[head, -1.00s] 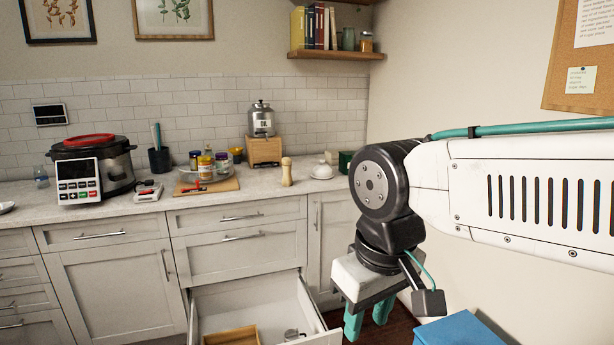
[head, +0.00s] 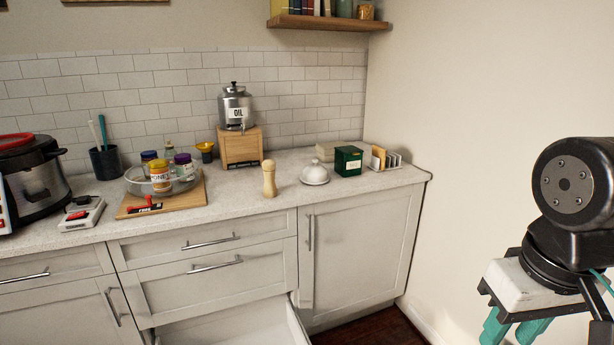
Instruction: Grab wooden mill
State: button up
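The wooden mill (head: 269,179) is a small, pale, upright turned piece. It stands on the countertop near its front edge, right of the cutting board and in front of the oil dispenser's wooden stand. My gripper (head: 514,334) is at the lower right, pointing down, far to the right of the mill and apart from everything. Its two teal fingers are spread with a gap between them, and nothing shows between them. The fingertips are partly cut off by the frame's bottom edge.
An oil dispenser (head: 235,106) stands behind the mill. A white domed lid (head: 314,173) and a green box (head: 348,161) are to its right. A cutting board (head: 188,195) with a tray of jars (head: 162,178) is left. Below, a drawer (head: 235,325) stands open.

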aim_at(270, 191)
jog(key=u, duration=0.15)
jog(key=i, duration=1.1)
jog(key=u, duration=0.45)
